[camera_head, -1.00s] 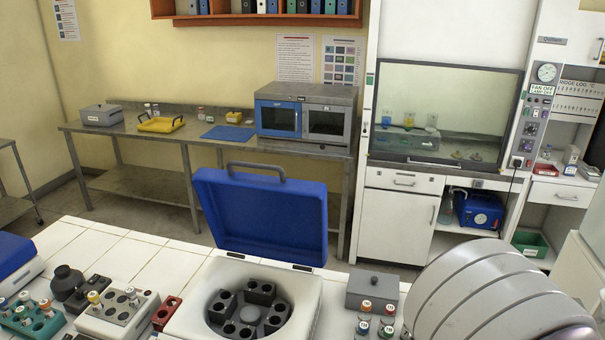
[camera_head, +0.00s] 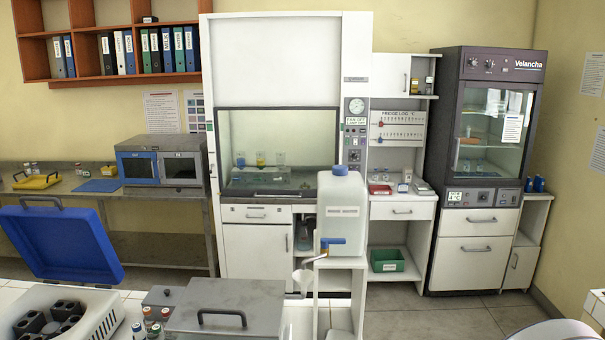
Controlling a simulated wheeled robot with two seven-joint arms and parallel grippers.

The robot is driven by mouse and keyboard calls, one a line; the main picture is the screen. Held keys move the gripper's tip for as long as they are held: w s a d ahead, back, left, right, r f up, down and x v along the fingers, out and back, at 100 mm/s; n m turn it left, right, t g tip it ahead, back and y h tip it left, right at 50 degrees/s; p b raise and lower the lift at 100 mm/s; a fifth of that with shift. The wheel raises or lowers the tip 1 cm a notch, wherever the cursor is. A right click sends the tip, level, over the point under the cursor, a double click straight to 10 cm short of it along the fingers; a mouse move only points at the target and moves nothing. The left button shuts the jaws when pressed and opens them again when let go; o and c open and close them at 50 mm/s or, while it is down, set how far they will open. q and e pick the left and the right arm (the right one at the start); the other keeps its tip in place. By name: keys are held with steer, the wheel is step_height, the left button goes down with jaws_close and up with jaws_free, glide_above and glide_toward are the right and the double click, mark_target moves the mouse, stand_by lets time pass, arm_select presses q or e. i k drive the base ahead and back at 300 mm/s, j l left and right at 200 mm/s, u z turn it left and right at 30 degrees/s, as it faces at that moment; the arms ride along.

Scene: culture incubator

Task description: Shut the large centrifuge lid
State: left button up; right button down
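The large centrifuge (camera_head: 103,320) is a white box at the lower left of the head view, partly cut off by the frame edge. Its blue lid (camera_head: 62,243) stands open, tilted up and back from the rear edge, with a dark handle (camera_head: 40,201) along its top. Dark tube holders of the rotor (camera_head: 50,322) show inside the open bowl. Neither gripper shows in the view. A pale rounded piece at the bottom right corner may be part of my arm.
A grey metal box with a handle (camera_head: 225,312) and several capped tubes (camera_head: 152,318) stand right of the centrifuge. A white jug with a blue tap (camera_head: 341,212) stands on a stand beyond. Open floor (camera_head: 440,310) lies at the right, before the Velancha cabinet (camera_head: 484,150).

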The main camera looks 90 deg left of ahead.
mark_target(60, 243)
steer(key=i+j+u, duration=0.1)
steer(key=i+u, duration=0.35)
steer(key=i+l+u, duration=0.1)
steer(key=i+u, duration=0.3)
steer(key=i, duration=0.15)
steer(key=i+l+u, duration=0.25)
steer(key=i+u, duration=0.2)
steer(key=i+j+u, duration=0.25)
steer(key=i+u, duration=1.25)
steer(key=i, duration=0.55)
steer(key=i+u, duration=0.1)
steer(key=i, duration=0.6)
steer(key=i+l+u, duration=0.15)
steer(key=i, duration=0.5)
steer(key=i+j+u, duration=0.15)
steer(key=i+u, duration=0.95)
steer(key=u, duration=0.2)
steer(key=i+l+u, duration=0.25)
steer(key=u, duration=0.15)
steer(key=i+j+u, duration=0.2)
steer(key=i+u, duration=0.2)
steer(key=i, duration=0.2)
steer(key=i+u, duration=0.4)
steer(key=i, duration=0.15)
steer(key=i+l+u, duration=0.1)
steer(key=i+u, duration=0.3)
steer(key=i, duration=0.2)
